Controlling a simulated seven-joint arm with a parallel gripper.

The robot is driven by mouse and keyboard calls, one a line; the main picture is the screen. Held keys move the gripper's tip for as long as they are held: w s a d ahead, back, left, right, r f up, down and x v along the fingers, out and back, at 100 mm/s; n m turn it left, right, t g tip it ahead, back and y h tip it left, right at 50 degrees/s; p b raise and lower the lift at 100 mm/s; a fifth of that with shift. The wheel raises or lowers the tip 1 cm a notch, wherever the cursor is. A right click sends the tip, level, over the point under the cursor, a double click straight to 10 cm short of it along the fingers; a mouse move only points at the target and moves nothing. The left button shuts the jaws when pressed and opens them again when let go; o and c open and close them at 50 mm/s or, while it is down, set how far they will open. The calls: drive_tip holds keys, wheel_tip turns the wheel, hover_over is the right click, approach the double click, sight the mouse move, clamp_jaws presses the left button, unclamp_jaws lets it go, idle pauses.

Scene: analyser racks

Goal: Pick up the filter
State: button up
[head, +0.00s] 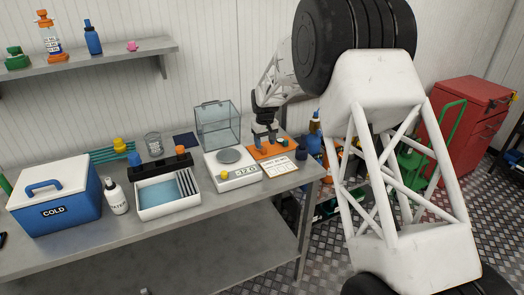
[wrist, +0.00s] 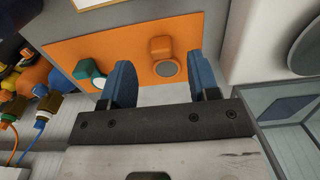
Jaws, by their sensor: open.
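An orange mat (head: 262,153) lies on the bench; in the wrist view it is a broad orange sheet (wrist: 75,50). On it are a small orange piece with a round grey face (wrist: 162,48) and a teal piece with a pale round end (wrist: 88,72). I cannot tell for sure which is the filter. My gripper (head: 264,142) is over the mat; in the wrist view its blue fingers (wrist: 161,75) are apart and empty. The orange piece shows between and beyond the fingertips, and the teal piece is outside the left finger. Contact with either cannot be seen.
A balance (head: 232,175) with a clear draft shield (head: 217,124) stands left of the mat. A white framed card (head: 281,166) lies in front. A white tray (head: 168,209), bottle (head: 116,197) and blue cold box (head: 57,208) stand further left.

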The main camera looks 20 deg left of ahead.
sight(264, 148)
drive_tip(key=shift+f, duration=2)
drive_tip(key=shift+c, duration=0.4)
drive_tip(key=c, duration=0.9)
drive_tip(key=shift+r, duration=0.15)
drive_tip(key=shift+r, duration=4.85)
